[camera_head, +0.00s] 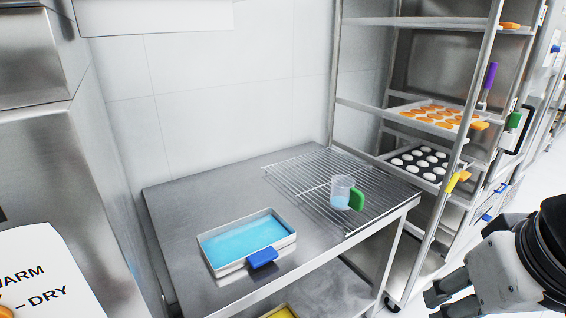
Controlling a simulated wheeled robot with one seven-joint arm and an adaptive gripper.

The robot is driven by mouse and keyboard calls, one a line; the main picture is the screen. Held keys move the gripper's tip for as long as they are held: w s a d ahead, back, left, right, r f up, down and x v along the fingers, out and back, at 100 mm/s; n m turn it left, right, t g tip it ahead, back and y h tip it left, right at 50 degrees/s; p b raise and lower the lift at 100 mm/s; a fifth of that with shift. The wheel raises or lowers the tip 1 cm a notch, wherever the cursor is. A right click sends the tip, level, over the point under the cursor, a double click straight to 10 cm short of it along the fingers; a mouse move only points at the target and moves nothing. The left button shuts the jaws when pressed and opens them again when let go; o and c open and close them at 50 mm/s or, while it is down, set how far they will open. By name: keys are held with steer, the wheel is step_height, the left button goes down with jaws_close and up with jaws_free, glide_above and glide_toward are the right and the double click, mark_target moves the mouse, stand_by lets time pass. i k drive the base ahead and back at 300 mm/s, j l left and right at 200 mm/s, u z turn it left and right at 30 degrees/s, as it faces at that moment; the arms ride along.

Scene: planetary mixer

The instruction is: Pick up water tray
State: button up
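The water tray (287,241) is a shallow, pale rectangular pan with light blue water in it. It lies flat on the left front part of the steel table (180,225). A blue handle (262,258) sticks out from its front side. My gripper (440,300) is at the lower right, beyond the right end of the table and well away from the tray. Its fingers look apart with nothing between them, though the bottom edge of the picture cuts off part of them.
A wire rack (290,170) covers the table's right part, with a clear, green-handled jug (342,189) on it. A steel rack (490,50) behind holds trays of orange (440,113) and white (420,163) rounds. A yellow item (281,312) sits below. Free tabletop surrounds the tray.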

mark_target(254, 239)
steer(key=i+l+u, duration=0.65)
steer(key=l, duration=0.25)
